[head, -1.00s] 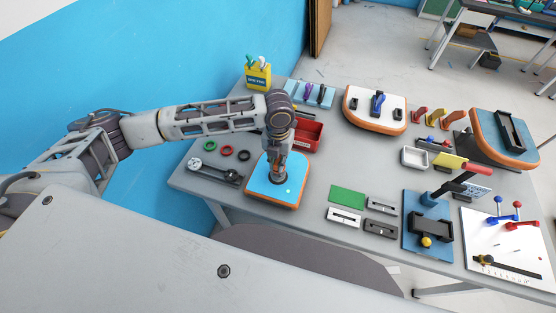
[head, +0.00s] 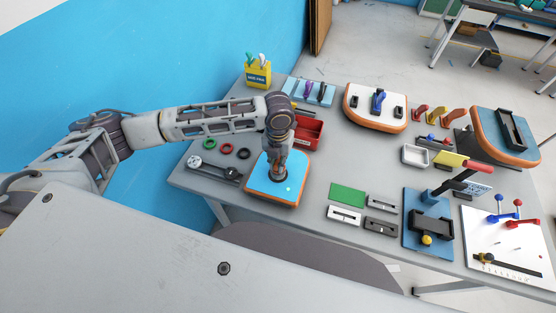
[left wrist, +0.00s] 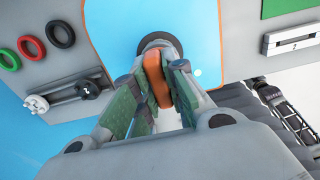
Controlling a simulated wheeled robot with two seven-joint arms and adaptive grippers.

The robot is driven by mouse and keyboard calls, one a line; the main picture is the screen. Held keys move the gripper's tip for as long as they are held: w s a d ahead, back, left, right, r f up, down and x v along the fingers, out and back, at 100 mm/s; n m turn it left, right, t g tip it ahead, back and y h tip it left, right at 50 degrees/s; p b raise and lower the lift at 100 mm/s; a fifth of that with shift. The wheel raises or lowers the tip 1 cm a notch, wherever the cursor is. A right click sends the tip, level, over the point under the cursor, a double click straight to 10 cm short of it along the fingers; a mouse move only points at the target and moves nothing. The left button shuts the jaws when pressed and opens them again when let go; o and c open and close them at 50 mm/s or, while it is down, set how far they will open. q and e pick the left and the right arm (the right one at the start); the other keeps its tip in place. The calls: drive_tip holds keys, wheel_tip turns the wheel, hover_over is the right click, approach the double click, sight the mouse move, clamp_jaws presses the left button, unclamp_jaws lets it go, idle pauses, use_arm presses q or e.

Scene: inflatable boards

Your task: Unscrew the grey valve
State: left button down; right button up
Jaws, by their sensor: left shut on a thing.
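A blue inflatable board with an orange edge (head: 258,188) lies on the table; it also shows in the left wrist view (left wrist: 110,25). My left gripper (head: 276,178) points down onto it. In the left wrist view its green-padded fingers (left wrist: 158,95) are shut on an orange valve part (left wrist: 155,78), which stands at a dark round fitting (left wrist: 158,45) on the board. The fingers hide part of the fitting. A light grey valve piece (left wrist: 36,104) and a black one (left wrist: 88,89) sit on a grey holder left of the board. My right gripper is not in view.
Black, red and green rings (head: 227,149) lie left of the board. A green plate (head: 347,195) and small grey blocks lie to the right. Other boards and fixtures fill the table's right side.

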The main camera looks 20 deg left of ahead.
use_arm(q)
drive_tip(key=shift+f, duration=0.25)
drive_tip(key=c, duration=1.4)
unclamp_jaws()
drive_tip(key=shift+o, duration=0.2)
drive_tip(key=shift+r, duration=0.15)
wheel_tip(320, 180, up, 12)
